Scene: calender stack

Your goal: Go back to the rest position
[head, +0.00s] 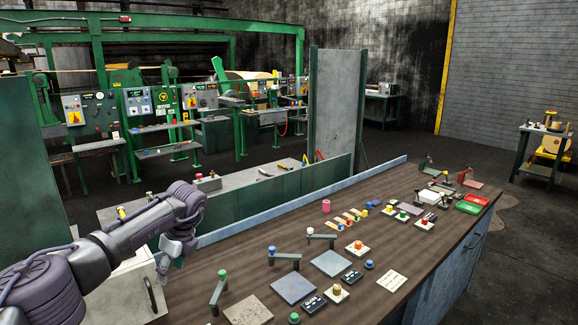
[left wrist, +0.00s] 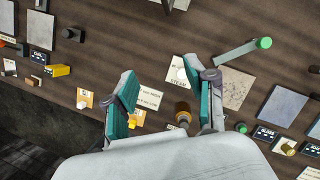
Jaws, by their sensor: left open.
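My left arm comes in from the left in the head view, with its gripper (head: 172,262) over the near left end of the bench. In the left wrist view the two teal-padded fingers of the left gripper (left wrist: 168,80) are spread apart. Nothing is held between them. Below them lie white label cards (left wrist: 149,98) and a brown-yellow knob (left wrist: 183,112) near the right finger. A lever with a green knob (left wrist: 264,43) stands to the right of the fingers, apart from them. My right gripper is in neither view.
The dark wooden bench (head: 240,262) carries several levers, grey plates (head: 331,263), and button blocks (head: 337,292). Red and green trays (head: 467,207) lie at its far end. A low green wall (head: 260,215) runs along its back edge. Green machinery stands beyond.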

